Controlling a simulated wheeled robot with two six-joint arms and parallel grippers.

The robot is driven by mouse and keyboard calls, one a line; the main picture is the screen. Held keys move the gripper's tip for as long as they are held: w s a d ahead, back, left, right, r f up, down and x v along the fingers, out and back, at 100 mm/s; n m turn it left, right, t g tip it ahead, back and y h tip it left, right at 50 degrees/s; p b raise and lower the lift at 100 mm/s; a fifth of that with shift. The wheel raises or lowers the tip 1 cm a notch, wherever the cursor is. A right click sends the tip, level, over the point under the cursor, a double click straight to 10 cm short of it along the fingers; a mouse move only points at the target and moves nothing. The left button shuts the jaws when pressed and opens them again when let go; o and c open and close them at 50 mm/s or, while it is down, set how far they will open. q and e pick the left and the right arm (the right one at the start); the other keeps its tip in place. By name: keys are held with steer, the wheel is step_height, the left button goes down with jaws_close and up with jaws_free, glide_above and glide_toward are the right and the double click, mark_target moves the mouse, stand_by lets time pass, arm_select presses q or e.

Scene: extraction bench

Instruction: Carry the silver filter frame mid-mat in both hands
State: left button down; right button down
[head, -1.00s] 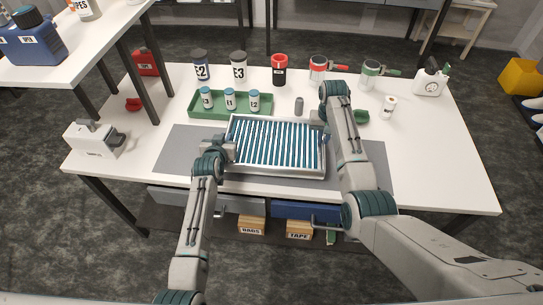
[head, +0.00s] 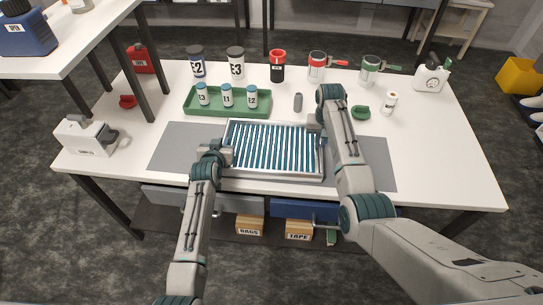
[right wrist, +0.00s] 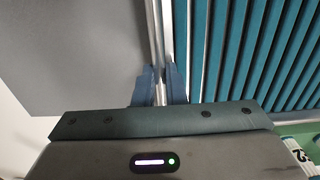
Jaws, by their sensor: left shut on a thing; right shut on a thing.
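The silver filter frame (head: 274,178), filled with teal pleats, sits over the middle of the grey mat (head: 177,150) in the head view. I cannot tell whether it touches the mat. My left gripper (head: 229,155) is shut on the frame's left side. My right gripper (head: 319,134) is at the frame's right side, partly hidden by its own arm. In the right wrist view the right fingers (right wrist: 160,88) are shut on the frame's thin silver edge (right wrist: 165,40), with the teal pleats (right wrist: 250,50) beside them.
A green tray (head: 200,112) with small labelled bottles stands just behind the frame. A grey cylinder (head: 298,102) and a green dish (head: 361,113) stand behind it to the right. A white device (head: 85,136) is at the left.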

arm_select(q)
steer(key=shift+f, duration=0.4)
arm_select(e)
steer(key=shift+f, duration=0.4)
arm_select(q)
steer(key=c, duration=1.5)
jaws_free()
steer(key=shift+r, duration=0.1)
arm_select(e)
steer(key=c, duration=1.5)
jaws_free()
steer(key=shift+r, duration=0.1)
arm_select(q)
steer(key=shift+s, duration=0.1)
steer(key=v, duration=1.1)
steer(key=shift+s+r, duration=0.1)
steer(key=shift+s, duration=0.2)
steer(key=shift+s+r, duration=0.1)
arm_select(e)
steer(key=shift+r, duration=0.15)
step_height(320, 180, up, 12)
